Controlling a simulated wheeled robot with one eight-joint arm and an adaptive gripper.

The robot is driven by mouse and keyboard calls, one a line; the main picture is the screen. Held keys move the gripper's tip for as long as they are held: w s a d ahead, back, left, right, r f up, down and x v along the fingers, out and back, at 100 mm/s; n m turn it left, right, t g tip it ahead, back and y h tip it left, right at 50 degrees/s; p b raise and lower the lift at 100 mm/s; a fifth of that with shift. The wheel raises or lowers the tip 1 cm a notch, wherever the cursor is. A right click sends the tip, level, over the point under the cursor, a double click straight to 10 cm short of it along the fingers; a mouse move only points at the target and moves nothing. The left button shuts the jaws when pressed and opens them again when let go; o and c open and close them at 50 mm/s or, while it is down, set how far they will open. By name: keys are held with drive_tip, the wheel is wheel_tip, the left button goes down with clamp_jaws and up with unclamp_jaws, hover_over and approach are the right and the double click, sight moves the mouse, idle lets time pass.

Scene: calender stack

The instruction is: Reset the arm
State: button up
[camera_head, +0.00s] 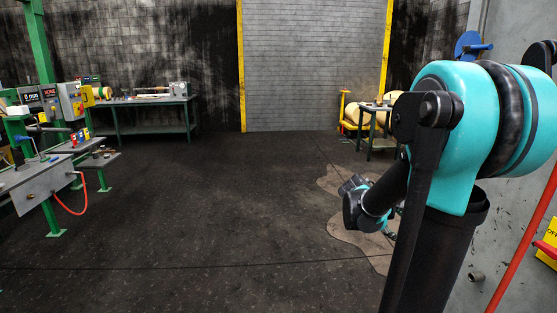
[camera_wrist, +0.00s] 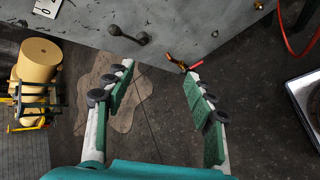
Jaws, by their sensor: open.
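My arm (camera_head: 465,130), teal and black, fills the right of the head view. It bends forward, with its far end (camera_head: 365,205) low over the floor; the fingers cannot be made out clearly there. In the wrist view my gripper (camera_wrist: 158,92) is open, its two green-padded fingers spread wide apart. Nothing is between the fingers but floor and the lower edge of a grey panel.
A grey panel (camera_wrist: 170,30) with a black handle lies ahead of the fingertips. A large tan roll (camera_wrist: 40,60) stands at left. In the head view, a green-framed machine (camera_head: 45,180) and a workbench (camera_head: 150,103) stand left. The middle floor (camera_head: 215,210) is clear.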

drive_tip(key=s+a+f+m+y, duration=0.4)
drive_tip(key=s+a+f, duration=0.2)
drive_tip(key=a, duration=0.4)
drive_tip(key=s+a+f+m+t+y, duration=0.1)
drive_tip(key=s+a+f+m+y, duration=0.3)
drive_tip(key=s+a, duration=0.5)
wheel_tip(320, 180, down, 2)
drive_tip(key=shift+a+f+m+y, duration=0.1)
drive_tip(key=shift+a+m+y, duration=0.2)
drive_tip(key=shift+a+y, duration=0.5)
